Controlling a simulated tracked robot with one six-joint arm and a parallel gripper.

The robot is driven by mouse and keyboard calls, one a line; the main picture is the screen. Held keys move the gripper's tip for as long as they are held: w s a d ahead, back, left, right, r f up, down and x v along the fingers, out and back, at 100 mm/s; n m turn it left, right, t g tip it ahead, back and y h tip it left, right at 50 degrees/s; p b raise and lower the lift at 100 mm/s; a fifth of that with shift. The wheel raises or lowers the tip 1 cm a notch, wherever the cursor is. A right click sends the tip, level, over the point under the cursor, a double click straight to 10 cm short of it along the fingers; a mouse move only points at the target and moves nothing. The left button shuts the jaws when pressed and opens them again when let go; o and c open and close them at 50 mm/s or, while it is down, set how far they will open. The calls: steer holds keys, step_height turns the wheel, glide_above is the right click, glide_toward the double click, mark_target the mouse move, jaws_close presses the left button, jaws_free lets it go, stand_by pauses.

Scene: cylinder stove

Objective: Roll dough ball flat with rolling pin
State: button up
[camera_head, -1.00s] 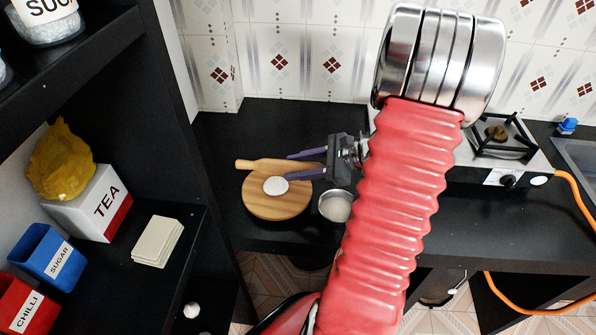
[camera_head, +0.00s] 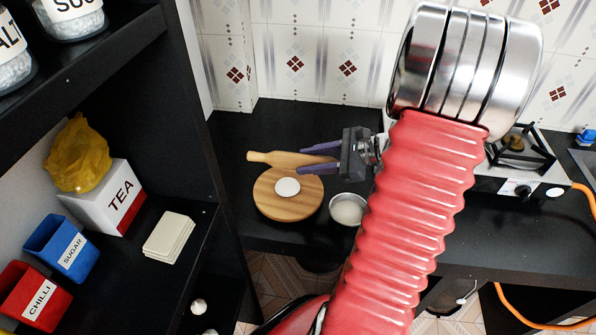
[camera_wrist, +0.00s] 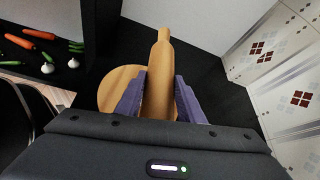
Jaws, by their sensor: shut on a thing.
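The wooden rolling pin (camera_head: 268,157) lies along the far edge of the round board, its handle pointing left in the head view. My gripper (camera_head: 308,160) is shut on the rolling pin from the right. In the wrist view the pin (camera_wrist: 160,75) runs lengthwise between the two purple fingers of my gripper (camera_wrist: 160,97). The white dough ball (camera_head: 287,187), looking rounded and slightly flat, sits on the round wooden board (camera_head: 275,207), just in front of the pin. In the wrist view the board (camera_wrist: 112,88) shows left of the pin and the dough is hidden.
A metal bowl (camera_head: 348,209) with pale contents stands right of the board, below my gripper. A stove (camera_head: 520,165) is at the right. A black shelf with a tea box (camera_head: 110,196), a blue sugar box (camera_head: 63,248) and a red chilli box (camera_head: 36,297) stands at the left.

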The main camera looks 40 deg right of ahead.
steer(key=shift+f, duration=0.1)
steer(key=shift+d+f, duration=0.1)
steer(key=shift+f, duration=2.6)
steer(key=shift+f, duration=1.25)
steer(key=shift+s, duration=0.1)
steer(key=shift+s+a, duration=0.45)
steer(key=shift+a, duration=0.15)
steer(key=shift+d, duration=0.1)
steer(key=shift+w+d+f, duration=0.15)
steer(key=shift+w+d, duration=0.35)
